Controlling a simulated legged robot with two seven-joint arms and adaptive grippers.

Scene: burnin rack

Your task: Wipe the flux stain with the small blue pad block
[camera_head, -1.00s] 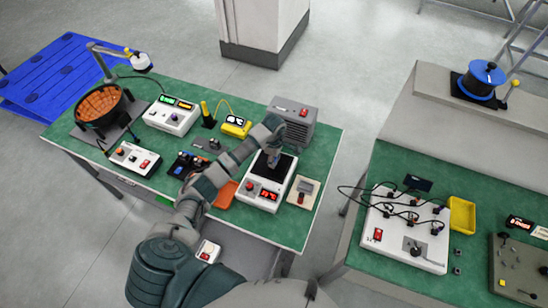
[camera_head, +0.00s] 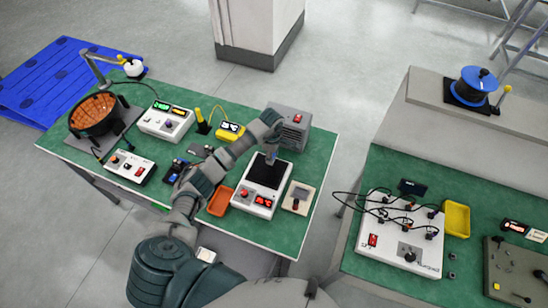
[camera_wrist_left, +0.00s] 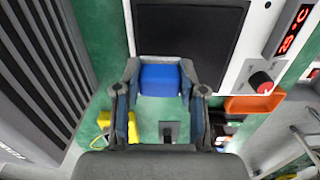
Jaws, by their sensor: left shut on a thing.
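My left gripper (camera_head: 271,156) hangs from my left arm near the back edge of the hotplate with a dark top (camera_head: 267,172). In the left wrist view its two fingers (camera_wrist_left: 160,90) are shut on the small blue pad block (camera_wrist_left: 160,78). The block sits between the fingertips, beside the dark plate (camera_wrist_left: 187,28), with green mat around it. I cannot tell whether the block touches the mat. I cannot surely pick out the flux stain; the mat between the fingers looks paler, but its outline is unclear. My right gripper is not in view.
A grey vented box (camera_head: 290,128) stands close behind the gripper. A yellow meter (camera_head: 230,131) stands to the left. A second green bench stands at the right.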

